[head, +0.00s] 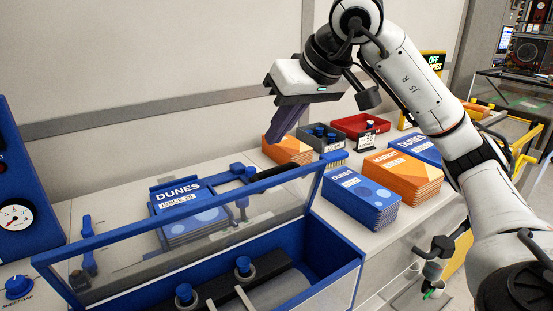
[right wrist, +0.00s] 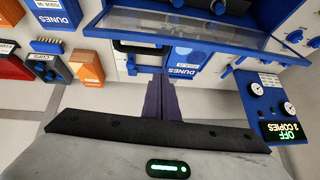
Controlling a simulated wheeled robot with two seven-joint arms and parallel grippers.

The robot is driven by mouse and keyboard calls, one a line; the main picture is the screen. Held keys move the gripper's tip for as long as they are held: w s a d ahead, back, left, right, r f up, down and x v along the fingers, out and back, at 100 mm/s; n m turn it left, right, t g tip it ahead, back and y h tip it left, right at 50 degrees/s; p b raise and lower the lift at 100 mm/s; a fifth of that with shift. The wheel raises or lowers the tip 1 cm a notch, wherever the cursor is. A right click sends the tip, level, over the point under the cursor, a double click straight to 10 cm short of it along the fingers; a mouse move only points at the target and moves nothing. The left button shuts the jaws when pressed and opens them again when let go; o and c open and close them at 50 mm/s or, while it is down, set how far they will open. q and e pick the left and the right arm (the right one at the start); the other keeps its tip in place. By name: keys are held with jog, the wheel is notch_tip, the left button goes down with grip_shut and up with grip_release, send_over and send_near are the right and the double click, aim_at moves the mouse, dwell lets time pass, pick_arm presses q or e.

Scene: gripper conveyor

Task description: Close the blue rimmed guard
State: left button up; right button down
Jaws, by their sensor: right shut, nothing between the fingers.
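The blue rimmed guard (head: 185,213) is a long clear panel in a blue frame. It stands raised along a blue trough-like housing (head: 335,284), whose inside is open to view. The guard also shows in the right wrist view (right wrist: 190,26), across the top. My right gripper (head: 274,139) is shut and empty, fingers pointing down, above and beyond the guard's raised edge, apart from it. Its shut fingers (right wrist: 160,98) also show in the right wrist view. My left gripper is not in view.
A stack of blue DUNES booklets (head: 190,213) lies behind the guard. More blue (head: 360,199) and orange (head: 403,176) stacks stand to the right, with a red tray (head: 360,125) behind. A blue gauge panel (head: 22,190) stands at the left. The white counter's back left is clear.

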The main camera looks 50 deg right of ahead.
jog(key=d, duration=0.2)
jog(key=h, duration=0.1)
send_over(277, 172)
notch_tip(277, 172, down, 7)
jog(key=s, duration=0.2)
jog(key=f+b, duration=0.1)
jog(key=shift+s+a, duration=0.4)
jog(key=shift+s+a+f, duration=0.2)
jog(key=shift+s, duration=0.2)
